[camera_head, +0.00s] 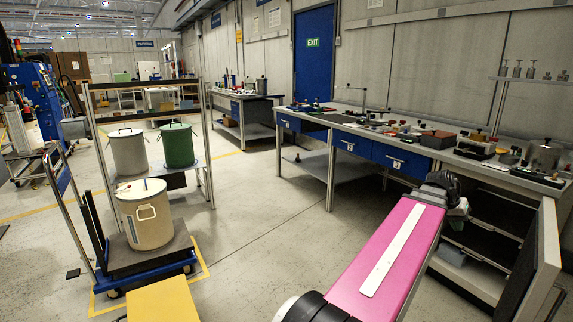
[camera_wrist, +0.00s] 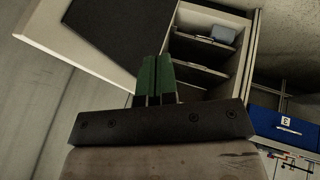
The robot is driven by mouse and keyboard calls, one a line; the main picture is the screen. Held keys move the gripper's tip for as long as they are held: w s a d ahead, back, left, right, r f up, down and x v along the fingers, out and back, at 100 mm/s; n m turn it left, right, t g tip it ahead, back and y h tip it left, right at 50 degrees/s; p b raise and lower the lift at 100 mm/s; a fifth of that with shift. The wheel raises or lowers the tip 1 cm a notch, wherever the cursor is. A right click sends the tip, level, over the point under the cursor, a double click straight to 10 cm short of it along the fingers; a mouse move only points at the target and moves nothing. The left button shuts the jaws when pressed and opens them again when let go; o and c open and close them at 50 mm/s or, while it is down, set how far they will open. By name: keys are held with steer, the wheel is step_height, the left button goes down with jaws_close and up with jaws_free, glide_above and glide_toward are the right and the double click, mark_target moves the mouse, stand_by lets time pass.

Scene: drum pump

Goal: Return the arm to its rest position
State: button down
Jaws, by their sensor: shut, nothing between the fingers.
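My gripper (camera_wrist: 156,82) shows in the wrist view, its two green fingers together and nothing between them. It points towards an open cabinet (camera_wrist: 204,50) with dark shelves under the workbench. In the head view my pink arm (camera_head: 389,262) reaches from the bottom centre towards the right, and its far end is in front of the same cabinet (camera_head: 481,241). My gripper's fingers are hidden in the head view. The arm appears apart from the cabinet.
The cabinet door (camera_head: 530,262) stands open at the right. The workbench (camera_head: 339,133) carries many small items. At the left a beige drum (camera_head: 147,222) stands on a trolley, before a rack with a white drum (camera_head: 128,152) and a green drum (camera_head: 178,146). The middle floor is clear.

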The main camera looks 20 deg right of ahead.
steer(key=w+a+f+n+t+y, duration=0.15)
steer(key=w+a+f+n, duration=0.4)
steer(key=w+a, duration=0.75)
steer(key=w+a+f+n+t+y, duration=0.1)
steer(key=w+a+f+n+t, duration=0.1)
steer(key=w+a+f, duration=0.85)
steer(key=w+a+f+n+y, duration=0.1)
steer(key=w+a+f+n, duration=0.1)
steer(key=a, duration=1.1)
steer(key=w+a+f+n+y, duration=0.1)
steer(key=a+f, duration=0.3)
steer(key=a, duration=0.9)
steer(key=w+a+f+n+y, duration=0.1)
steer(key=w+a+f+n, duration=0.2)
steer(key=a, duration=1)
steer(key=shift+w+a+g, duration=0.15)
steer(key=shift+w+g, duration=0.15)
steer(key=shift+g, duration=0.05)
steer(key=shift+d, duration=0.2)
